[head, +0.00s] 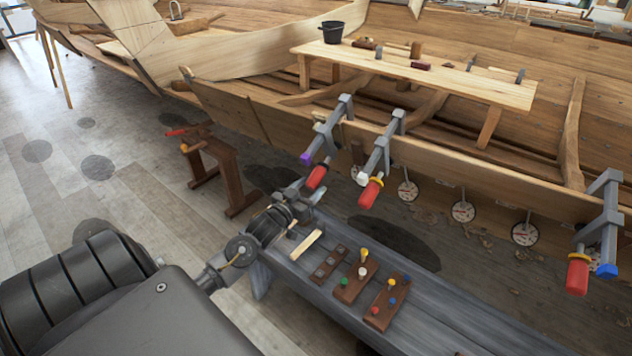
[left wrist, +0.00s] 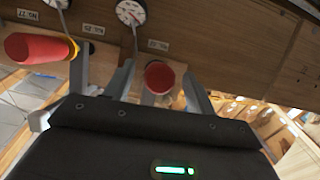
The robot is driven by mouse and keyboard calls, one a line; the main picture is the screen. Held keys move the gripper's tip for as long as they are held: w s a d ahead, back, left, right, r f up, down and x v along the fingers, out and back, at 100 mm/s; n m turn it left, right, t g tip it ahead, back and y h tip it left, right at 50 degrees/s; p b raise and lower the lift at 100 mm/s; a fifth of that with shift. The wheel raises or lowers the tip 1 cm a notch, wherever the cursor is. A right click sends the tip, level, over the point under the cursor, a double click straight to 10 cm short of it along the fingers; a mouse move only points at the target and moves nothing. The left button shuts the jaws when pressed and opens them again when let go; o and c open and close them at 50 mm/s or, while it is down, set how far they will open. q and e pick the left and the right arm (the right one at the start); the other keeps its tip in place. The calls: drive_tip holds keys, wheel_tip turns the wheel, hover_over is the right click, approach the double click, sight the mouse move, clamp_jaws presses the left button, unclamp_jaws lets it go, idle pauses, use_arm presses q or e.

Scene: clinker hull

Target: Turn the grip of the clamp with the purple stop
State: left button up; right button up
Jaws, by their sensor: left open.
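The clamp (head: 339,112) with the purple stop (head: 306,158) hangs on the plank edge of the hull, leftmost of the clamps in the head view. Its red grip (head: 317,177) points down toward my left gripper (head: 303,190). My left gripper is open. In the left wrist view the round end of a red grip (left wrist: 160,77) shows between the two fingers (left wrist: 161,88); I cannot tell how deep it sits or whether they touch it. The purple stop does not show in that view. My right gripper is not in view.
A clamp with a white stop (head: 361,179) and red grip (head: 370,193) is close on the right. Another with a blue stop (head: 606,270) is far right. Round dials (head: 463,212) hang along the hull. A grey bench (head: 430,310) with wooden blocks (head: 388,301) lies below.

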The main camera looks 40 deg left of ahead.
sight(310, 188)
use_arm(q)
drive_tip(key=shift+w+a, duration=0.2)
drive_tip(key=shift+w, duration=1.55)
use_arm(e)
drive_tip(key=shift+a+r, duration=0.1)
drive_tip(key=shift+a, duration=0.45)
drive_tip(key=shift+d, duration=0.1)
use_arm(q)
drive_tip(key=shift+c, duration=0.8)
drive_tip(key=c, duration=0.7)
drive_tip(key=shift+d, duration=0.15)
drive_tip(key=shift+c, duration=0.7)
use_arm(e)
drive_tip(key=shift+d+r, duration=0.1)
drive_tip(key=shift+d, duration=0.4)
